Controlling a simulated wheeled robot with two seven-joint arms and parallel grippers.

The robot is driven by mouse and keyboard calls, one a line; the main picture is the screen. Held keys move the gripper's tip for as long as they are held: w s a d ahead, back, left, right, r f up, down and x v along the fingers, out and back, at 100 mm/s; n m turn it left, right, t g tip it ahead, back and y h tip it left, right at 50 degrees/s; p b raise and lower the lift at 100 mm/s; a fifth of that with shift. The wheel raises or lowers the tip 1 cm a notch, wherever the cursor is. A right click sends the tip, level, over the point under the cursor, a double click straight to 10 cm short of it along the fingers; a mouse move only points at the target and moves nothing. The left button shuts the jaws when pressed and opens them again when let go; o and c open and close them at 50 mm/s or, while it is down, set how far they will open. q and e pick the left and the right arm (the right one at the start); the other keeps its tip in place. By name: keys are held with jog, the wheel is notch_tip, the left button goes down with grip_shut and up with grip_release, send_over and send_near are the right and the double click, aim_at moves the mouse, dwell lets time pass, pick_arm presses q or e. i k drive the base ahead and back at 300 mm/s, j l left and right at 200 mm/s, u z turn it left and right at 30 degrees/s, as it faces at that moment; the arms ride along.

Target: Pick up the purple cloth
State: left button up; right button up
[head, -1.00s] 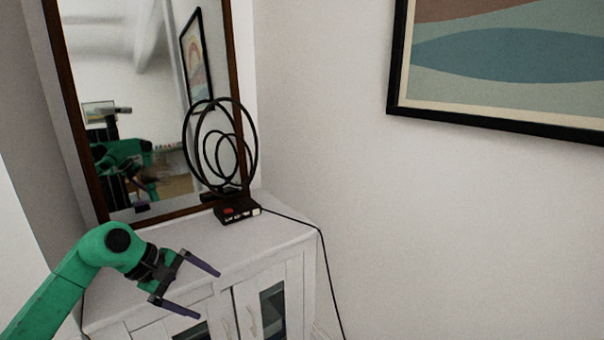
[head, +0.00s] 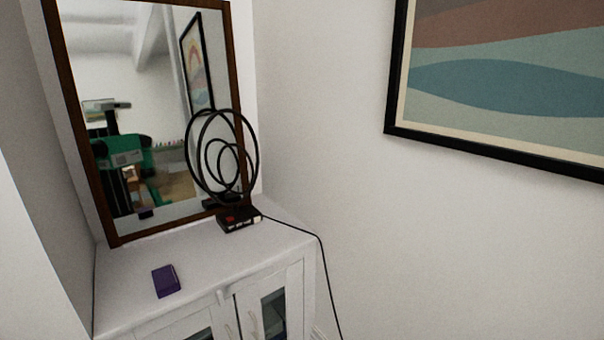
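The purple cloth (head: 166,281) is a small, folded, block-like shape. It lies on the white cabinet's top (head: 205,262), left of centre and near the front edge. Nothing touches or covers it. Neither of my grippers shows directly in the head view. A blurred green and black reflection of me shows in the mirror, too unclear to read the grippers.
A framed mirror (head: 163,110) stands at the back of the cabinet. A black ring-shaped ornament (head: 222,158) on a dark base (head: 239,219) stands right of the cloth, with a black cable (head: 320,262) running down the right side. The cabinet top around the cloth is clear.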

aim_at(165, 281)
jog(key=u, duration=1.25)
